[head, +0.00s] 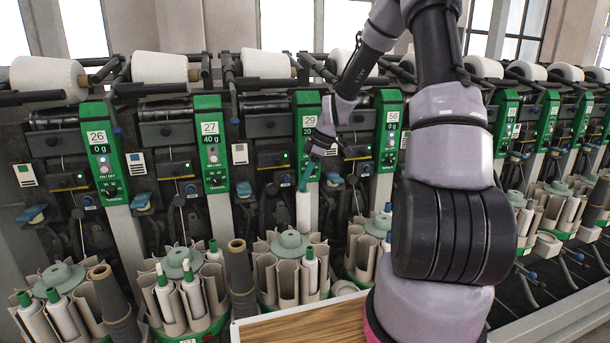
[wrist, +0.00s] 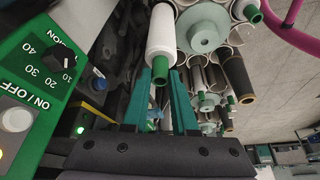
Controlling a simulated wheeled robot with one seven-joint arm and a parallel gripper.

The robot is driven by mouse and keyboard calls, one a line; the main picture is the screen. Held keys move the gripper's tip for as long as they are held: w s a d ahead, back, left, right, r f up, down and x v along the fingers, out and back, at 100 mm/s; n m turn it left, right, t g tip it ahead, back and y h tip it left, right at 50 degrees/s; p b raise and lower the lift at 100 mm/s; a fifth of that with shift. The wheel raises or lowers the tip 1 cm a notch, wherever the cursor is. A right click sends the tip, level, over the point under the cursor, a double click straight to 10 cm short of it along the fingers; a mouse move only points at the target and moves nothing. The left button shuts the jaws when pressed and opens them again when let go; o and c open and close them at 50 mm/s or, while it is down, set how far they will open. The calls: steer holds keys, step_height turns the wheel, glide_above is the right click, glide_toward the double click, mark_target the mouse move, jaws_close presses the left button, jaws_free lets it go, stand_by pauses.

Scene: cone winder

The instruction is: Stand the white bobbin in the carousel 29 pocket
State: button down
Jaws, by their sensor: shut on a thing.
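My gripper (head: 306,178) has teal fingers and is shut on the white bobbin (head: 303,212) near its green top end. The bobbin hangs upright in front of the panel numbered 29 (head: 308,123), above the beige carousel (head: 290,243) below that panel. In the head view its lower end is close to the carousel's back pockets. I cannot tell whether it is inside a pocket. In the wrist view the bobbin (wrist: 160,36) extends away from the fingers (wrist: 167,88), beside the carousel's round hub (wrist: 203,29). Another bobbin (head: 311,268) stands in a front-right pocket of this carousel.
Neighbouring carousels (head: 180,265) hold several bobbins. A dark tube (head: 240,268) stands left of carousel 29. Machine panels and levers are close behind the gripper. A wood-topped box (head: 300,327) lies in front. My arm hides part of the right side.

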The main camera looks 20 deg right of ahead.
steer(key=shift+f, duration=0.75)
glide_above(305, 214)
steer(key=w, duration=0.2)
steer(key=shift+d+f, duration=0.15)
steer(key=shift+f, duration=1)
steer(key=shift+d+f, duration=0.15)
steer(key=shift+f, duration=0.95)
steer(key=shift+f, duration=3.25)
steer(key=c, duration=0.6)
jaws_free()
